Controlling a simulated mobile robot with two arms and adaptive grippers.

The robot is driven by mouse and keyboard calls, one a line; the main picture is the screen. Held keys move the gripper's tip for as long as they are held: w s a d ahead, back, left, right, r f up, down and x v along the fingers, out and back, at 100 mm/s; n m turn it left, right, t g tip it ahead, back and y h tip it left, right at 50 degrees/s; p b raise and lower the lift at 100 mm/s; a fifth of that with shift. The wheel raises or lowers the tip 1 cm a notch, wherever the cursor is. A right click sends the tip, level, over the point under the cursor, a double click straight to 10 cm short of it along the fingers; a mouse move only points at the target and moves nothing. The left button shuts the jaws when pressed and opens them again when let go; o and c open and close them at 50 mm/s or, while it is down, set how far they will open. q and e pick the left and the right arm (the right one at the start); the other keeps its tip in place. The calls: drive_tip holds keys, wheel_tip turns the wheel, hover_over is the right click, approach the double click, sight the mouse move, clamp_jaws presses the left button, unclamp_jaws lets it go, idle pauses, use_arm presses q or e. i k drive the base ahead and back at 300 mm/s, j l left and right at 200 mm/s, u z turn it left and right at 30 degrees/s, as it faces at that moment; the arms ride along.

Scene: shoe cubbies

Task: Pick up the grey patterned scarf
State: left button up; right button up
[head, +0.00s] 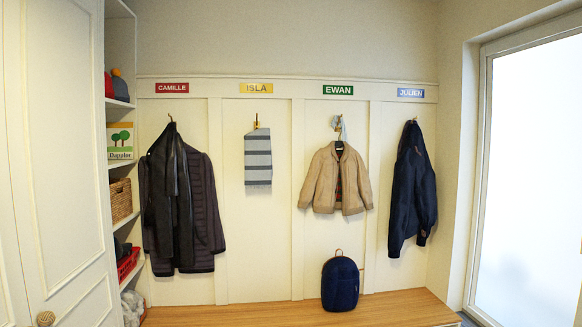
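The grey patterned scarf (258,161), with light and dark grey bands and a fringed lower edge, hangs folded from a hook under the yellow ISLA sign (257,88). It hangs against the white panelled wall, with nothing in front of it. Neither of my grippers shows in the head view.
A dark coat (205,215) hangs left of the scarf, a tan jacket (325,180) and a navy jacket (408,190) to its right. A navy backpack (340,284) stands on the wooden bench (240,315). Shelves (121,70) and a white door (55,150) are at left.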

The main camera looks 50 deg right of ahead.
sight(258, 170)
drive_tip(key=z, duration=1.5)
drive_tip(key=u, duration=2.3)
drive_tip(key=z, duration=2.3)
drive_tip(key=i+j+z, duration=0.2)
drive_tip(key=i, duration=0.3)
drive_tip(key=i+j+z, duration=0.15)
drive_tip(key=i, duration=0.35)
drive_tip(key=i+j+z, duration=0.2)
drive_tip(key=i, duration=0.3)
drive_tip(key=i+j+z, duration=0.15)
drive_tip(key=i+j, duration=0.15)
drive_tip(key=i, duration=0.15)
